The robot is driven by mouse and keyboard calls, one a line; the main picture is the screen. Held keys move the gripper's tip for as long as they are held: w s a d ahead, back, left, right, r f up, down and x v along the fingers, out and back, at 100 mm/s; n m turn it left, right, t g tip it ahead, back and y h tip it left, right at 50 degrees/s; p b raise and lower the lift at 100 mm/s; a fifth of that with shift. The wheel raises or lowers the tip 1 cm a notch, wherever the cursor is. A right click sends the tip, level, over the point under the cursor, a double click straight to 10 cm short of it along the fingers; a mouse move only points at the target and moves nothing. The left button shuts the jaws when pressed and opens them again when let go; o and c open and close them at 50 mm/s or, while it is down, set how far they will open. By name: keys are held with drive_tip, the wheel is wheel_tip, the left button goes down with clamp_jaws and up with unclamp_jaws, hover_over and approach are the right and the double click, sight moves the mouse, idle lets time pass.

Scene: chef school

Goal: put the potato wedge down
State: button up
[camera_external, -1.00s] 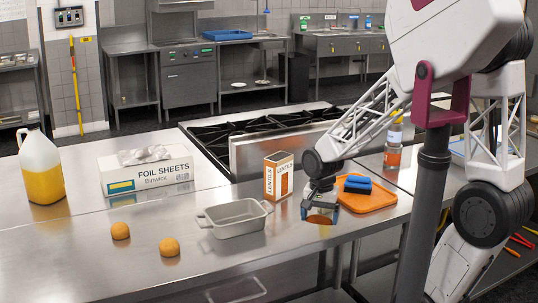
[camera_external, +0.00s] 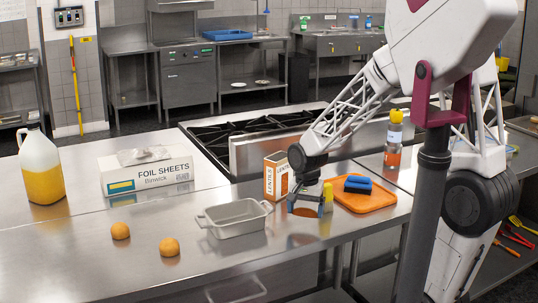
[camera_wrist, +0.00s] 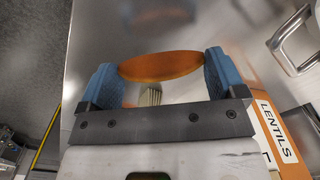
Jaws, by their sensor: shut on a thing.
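The potato wedge (camera_wrist: 160,66) is an orange-brown, lens-shaped piece. In the wrist view it lies crosswise between the two blue fingers of my gripper (camera_wrist: 160,80), which is shut on it. In the external view my gripper (camera_external: 306,207) points down over the steel table, in front of the lentils box and to the right of the grey dish.
The lentils box (camera_external: 278,176) and grey baking dish (camera_external: 234,228) stand close on the left. An orange board (camera_external: 365,201) with a blue item (camera_external: 357,184) lies to the right. A small yellow object (camera_external: 328,197) stands beside my gripper. The front table right of the dish is bare.

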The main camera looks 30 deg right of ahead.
sight(306, 215)
drive_tip(key=shift+f, duration=1.75)
drive_tip(key=shift+f, duration=0.15)
drive_tip(key=o, duration=0.6)
drive_tip(key=shift+o, duration=0.2)
wheel_tip(306, 215, up, 11)
drive_tip(key=shift+r, duration=0.65)
